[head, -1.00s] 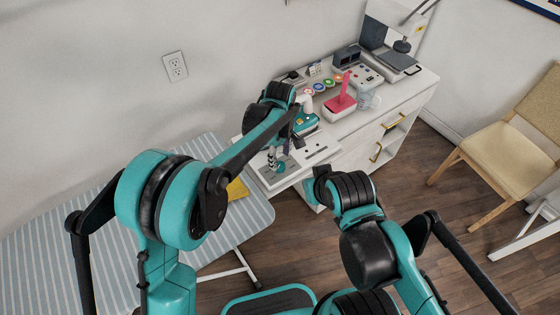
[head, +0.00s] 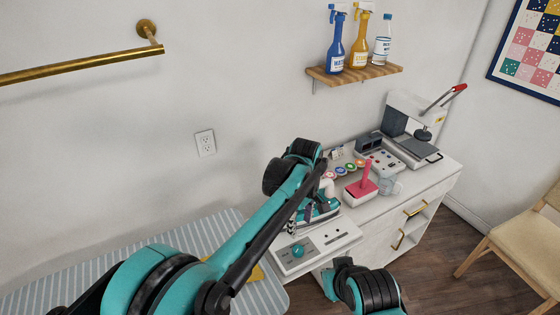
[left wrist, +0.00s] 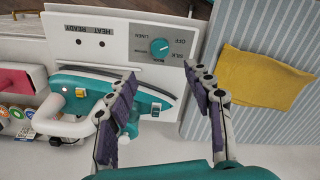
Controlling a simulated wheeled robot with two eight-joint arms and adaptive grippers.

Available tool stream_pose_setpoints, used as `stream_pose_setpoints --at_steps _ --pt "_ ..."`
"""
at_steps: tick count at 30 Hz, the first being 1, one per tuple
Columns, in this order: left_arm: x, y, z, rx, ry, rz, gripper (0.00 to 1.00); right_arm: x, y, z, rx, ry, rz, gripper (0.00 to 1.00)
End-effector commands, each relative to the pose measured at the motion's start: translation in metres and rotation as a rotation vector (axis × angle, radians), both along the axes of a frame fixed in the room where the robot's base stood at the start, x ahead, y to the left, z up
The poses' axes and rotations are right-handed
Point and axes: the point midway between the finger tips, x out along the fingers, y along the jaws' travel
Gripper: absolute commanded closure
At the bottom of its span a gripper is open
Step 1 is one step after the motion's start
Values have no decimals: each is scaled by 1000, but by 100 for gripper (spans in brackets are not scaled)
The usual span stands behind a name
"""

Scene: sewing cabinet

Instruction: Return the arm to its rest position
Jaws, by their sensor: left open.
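My left arm (head: 255,225) reaches from the lower left over the sewing cabinet. My left gripper (left wrist: 160,73) is open and empty, its two fingers apart with bare panel and dial between and beyond them. A white control panel (head: 335,240) with a teal dial (left wrist: 158,47) lies just past the fingertips. A teal and white iron (left wrist: 72,98) sits beside the panel, partly behind one finger. In the head view the iron (head: 326,207) is partly hidden by my arm. My right arm (head: 372,292) is low at the bottom; its gripper does not show.
A striped ironing board (head: 205,242) with a yellow cloth (left wrist: 262,80) lies left of the panel. A pink-handled item (head: 363,187), coloured spools and a heat press (head: 408,140) stand further back. A wall shelf (head: 355,72) holds bottles. A chair (head: 520,240) is at right.

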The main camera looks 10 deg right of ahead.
Motion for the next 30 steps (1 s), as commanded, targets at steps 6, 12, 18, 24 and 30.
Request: stream_pose_setpoints --at_steps 6,12,18,24,30 --pt "-2 25 12 -15 -27 -31 48 0 0 -1 0 0 0 100" --pt "-21 109 43 -52 -147 -163 48 0 0 -4 0 0 0 100" --pt "-62 195 56 -38 -302 -322 48 0 0 -7 0 0 0 100" --pt "-114 265 43 40 -453 -478 48 0 0 -10 0 0 0 100" --pt "-157 308 17 149 -555 -603 48 0 0 -12 0 0 0 100"
